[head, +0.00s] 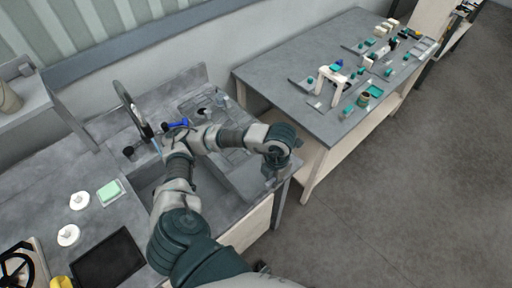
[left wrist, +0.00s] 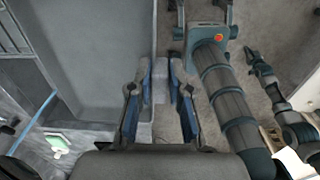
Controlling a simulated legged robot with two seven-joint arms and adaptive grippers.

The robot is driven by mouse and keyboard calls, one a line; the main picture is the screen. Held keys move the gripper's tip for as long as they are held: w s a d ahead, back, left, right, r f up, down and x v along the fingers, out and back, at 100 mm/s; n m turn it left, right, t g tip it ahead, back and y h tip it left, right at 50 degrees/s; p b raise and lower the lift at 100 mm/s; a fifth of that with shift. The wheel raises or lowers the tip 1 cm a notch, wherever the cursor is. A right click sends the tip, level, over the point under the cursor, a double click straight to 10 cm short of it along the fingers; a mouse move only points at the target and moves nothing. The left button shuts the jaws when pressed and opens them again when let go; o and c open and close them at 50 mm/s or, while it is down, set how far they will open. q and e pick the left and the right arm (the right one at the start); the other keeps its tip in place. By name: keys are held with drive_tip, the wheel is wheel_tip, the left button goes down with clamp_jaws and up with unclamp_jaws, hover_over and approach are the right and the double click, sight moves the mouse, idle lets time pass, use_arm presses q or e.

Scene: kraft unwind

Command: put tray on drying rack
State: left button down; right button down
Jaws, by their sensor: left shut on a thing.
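My left gripper (head: 282,168) is at the right end of the sink counter, and in the left wrist view (left wrist: 160,90) its two fingers are closed on the rim of a grey tray (left wrist: 105,60). The tray is a broad, shallow, plain grey shape to the left of the fingers in that view. In the head view the grey tray (head: 250,178) lies beside the gripper, partly hidden by my forearm and hard to tell from the grey counter. A dark slatted drying rack (head: 197,103) appears on the counter behind my arm, partly covered by it. My right gripper is not visible.
A tap (head: 132,108) stands behind the sink, left of my arm. A green sponge (head: 110,190) and two white round things lie left of it. A grey table (head: 335,75) with small teal and white items stands at the right. Open floor lies at the lower right.

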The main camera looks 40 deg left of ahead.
use_arm(q)
drive_tip(key=w+a, duration=0.3)
drive_tip(key=a, duration=0.1)
drive_tip(key=w+a+f+p, duration=0.1)
drive_tip(key=w+a, duration=0.6)
drive_tip(key=shift+a+f+p, duration=0.2)
drive_tip(key=shift+a+p, duration=0.15)
wheel_tip(320, 180, down, 3)
drive_tip(key=shift+f+p, duration=0.2)
drive_tip(key=shift+p, duration=0.15)
drive_tip(key=shift+f, duration=0.1)
drive_tip(key=c, duration=1.1)
unclamp_jaws()
